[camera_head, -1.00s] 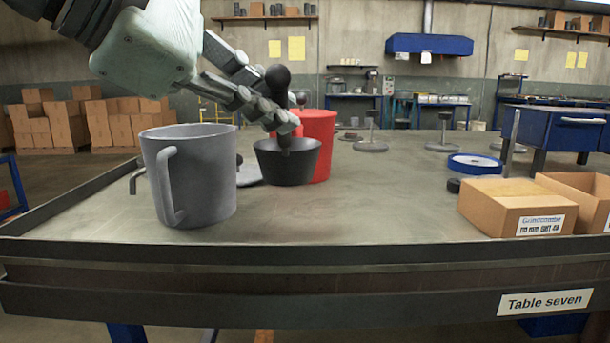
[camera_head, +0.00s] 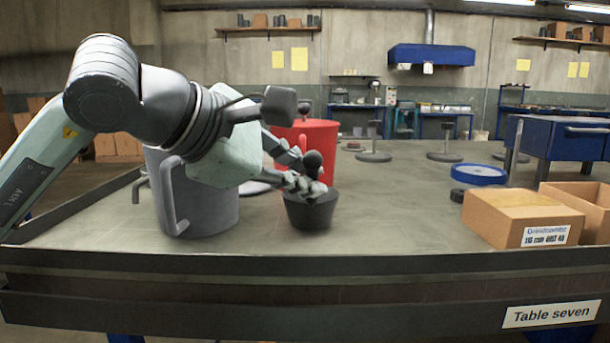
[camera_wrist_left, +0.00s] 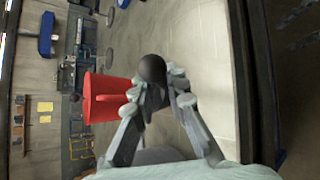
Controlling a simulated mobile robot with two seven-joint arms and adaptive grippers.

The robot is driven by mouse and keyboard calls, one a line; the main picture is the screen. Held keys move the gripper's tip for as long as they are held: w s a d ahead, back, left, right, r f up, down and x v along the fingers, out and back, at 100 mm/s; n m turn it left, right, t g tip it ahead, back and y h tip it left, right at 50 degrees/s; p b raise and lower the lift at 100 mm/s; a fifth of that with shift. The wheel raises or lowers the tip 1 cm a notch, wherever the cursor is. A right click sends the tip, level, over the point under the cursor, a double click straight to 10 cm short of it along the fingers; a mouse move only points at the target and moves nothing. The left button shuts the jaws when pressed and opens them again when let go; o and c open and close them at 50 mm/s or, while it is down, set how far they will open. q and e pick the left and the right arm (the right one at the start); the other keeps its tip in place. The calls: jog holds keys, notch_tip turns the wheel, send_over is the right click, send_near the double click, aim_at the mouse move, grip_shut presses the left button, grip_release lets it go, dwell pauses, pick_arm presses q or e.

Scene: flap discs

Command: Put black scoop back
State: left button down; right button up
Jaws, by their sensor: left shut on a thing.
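The black scoop (camera_head: 309,215) is a dark tapered cup with a round ball knob on top. My left gripper (camera_head: 306,184) is shut on its upper part, below the knob. The scoop looks upright, over the front middle of the table; I cannot tell if its base touches the top. In the left wrist view my left gripper (camera_wrist_left: 160,98) closes around the piece under the black knob, which belongs to the scoop (camera_wrist_left: 152,69); the cup is mostly hidden there. My right gripper is not in view.
A grey handled jug (camera_head: 205,212) stands left, partly behind my arm. A red container (camera_head: 318,135) stands just behind the scoop; it also shows in the left wrist view (camera_wrist_left: 105,97). Cardboard boxes (camera_head: 515,215) and a blue ring (camera_head: 478,174) are at right.

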pick_arm(q)
jog(key=c, duration=1.5)
grip_release()
jog(key=shift+c, duration=0.2)
jog(key=v, duration=1.2)
